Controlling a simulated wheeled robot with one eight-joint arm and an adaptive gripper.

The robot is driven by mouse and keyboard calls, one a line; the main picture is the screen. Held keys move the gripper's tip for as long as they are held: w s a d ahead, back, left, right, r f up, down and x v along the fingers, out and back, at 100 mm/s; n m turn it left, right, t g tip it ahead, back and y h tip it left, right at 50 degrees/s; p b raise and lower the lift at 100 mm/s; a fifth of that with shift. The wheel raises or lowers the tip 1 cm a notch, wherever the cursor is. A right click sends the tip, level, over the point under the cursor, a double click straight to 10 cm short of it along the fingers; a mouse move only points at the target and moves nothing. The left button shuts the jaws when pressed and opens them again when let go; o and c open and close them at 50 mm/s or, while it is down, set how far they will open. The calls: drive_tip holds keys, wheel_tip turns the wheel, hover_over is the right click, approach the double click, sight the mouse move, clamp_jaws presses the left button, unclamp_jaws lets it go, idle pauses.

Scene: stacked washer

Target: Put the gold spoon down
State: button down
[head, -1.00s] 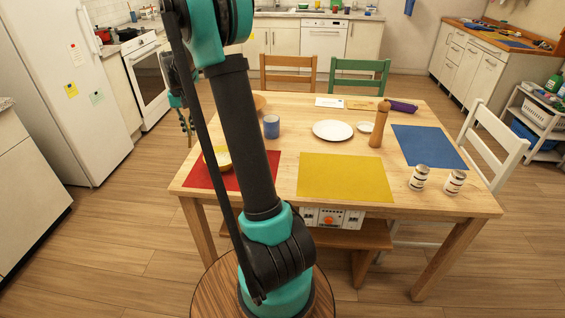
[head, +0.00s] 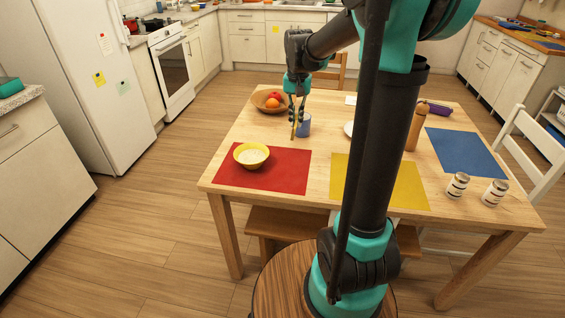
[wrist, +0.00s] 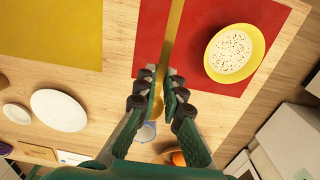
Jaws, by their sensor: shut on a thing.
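My gripper (head: 296,117) is shut on the gold spoon (head: 293,132) and holds it above the table (head: 330,130). In the head view they overlap the blue cup (head: 305,126), at the far side of the red mat (head: 285,170). In the wrist view the gold spoon (wrist: 173,35) is a long thin strip between the fingertips (wrist: 160,78). It extends over the red mat, beside the yellow bowl (wrist: 212,65) of speckled white food. The exact gap between spoon and table is hard to tell.
A wooden bowl of fruit (head: 262,106) stands behind the blue cup. The red mat is clear beside the yellow bowl.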

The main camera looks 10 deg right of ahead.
sight(294, 166)
wheel_tip(294, 166, down, 18)
drive_tip(key=shift+a+r, duration=0.1)
drive_tip(key=shift+r, duration=0.15)
drive_tip(key=shift+f, duration=0.1)
drive_tip(key=c, duration=1.6)
unclamp_jaws()
drive_tip(key=shift+c, duration=0.2)
wheel_tip(294, 166, up, 12)
drive_tip(key=s+d+f+n+t, duration=0.1)
drive_tip(key=s+f+t, duration=0.1)
drive_tip(key=s, duration=0.9)
drive_tip(key=s+d+f+n+t, duration=0.2)
drive_tip(key=s+f, duration=0.3)
drive_tip(key=s, duration=0.5)
drive_tip(key=shift+s+d+f+n, duration=0.15)
drive_tip(key=shift+s+d+n, duration=0.05)
drive_tip(key=shift+s+n, duration=0.15)
